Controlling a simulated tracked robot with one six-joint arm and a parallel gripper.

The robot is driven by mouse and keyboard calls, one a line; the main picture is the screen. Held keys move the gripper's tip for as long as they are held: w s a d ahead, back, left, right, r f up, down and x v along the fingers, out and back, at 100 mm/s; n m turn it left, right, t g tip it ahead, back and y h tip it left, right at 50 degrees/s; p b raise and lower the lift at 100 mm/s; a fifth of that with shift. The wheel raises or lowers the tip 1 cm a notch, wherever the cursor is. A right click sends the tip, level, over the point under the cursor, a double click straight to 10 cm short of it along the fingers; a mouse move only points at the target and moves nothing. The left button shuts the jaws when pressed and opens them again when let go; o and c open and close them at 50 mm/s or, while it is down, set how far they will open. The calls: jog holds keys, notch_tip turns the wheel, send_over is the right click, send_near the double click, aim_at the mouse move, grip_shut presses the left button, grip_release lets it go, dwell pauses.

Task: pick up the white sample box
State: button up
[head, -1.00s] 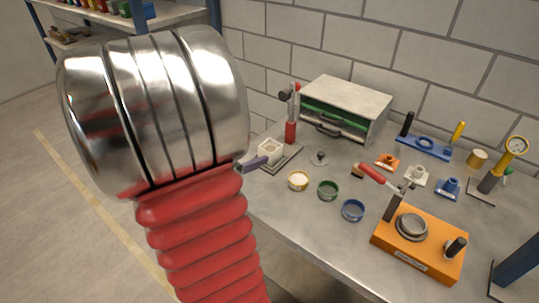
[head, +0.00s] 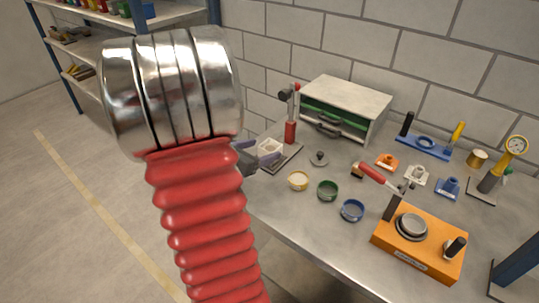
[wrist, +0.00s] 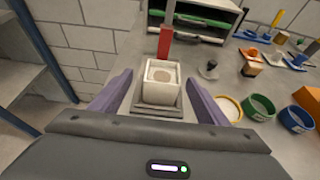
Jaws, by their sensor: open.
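The white sample box (wrist: 160,90) is a small open-topped block with a round recess. It stands upright on a dark base plate (wrist: 140,109), in front of a red post (wrist: 164,46). In the head view the box (head: 270,147) is at the left end of the bench. My gripper (wrist: 159,84) is open; its purple-grey fingers lie left and right of the box in the wrist view. In the head view my gripper (head: 247,156) is just left of the box, partly hidden by my arm. Nothing is gripped; I cannot tell whether a finger touches the box.
The red post (head: 290,131) stands close behind the box. A grey cabinet (head: 346,97) is at the back. Yellow (head: 298,181), green (head: 327,191) and blue (head: 352,211) round dishes lie to the right. An orange device (head: 419,246) is farther right.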

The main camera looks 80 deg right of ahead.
aim_at(270, 149)
jog(key=x, duration=0.4)
jog(key=shift+s+d+f, duration=0.2)
jog(key=shift+s+f, duration=0.05)
jog(key=shift+f, duration=0.15)
jog(key=c, duration=1.3)
jog(key=shift+r, duration=5.05)
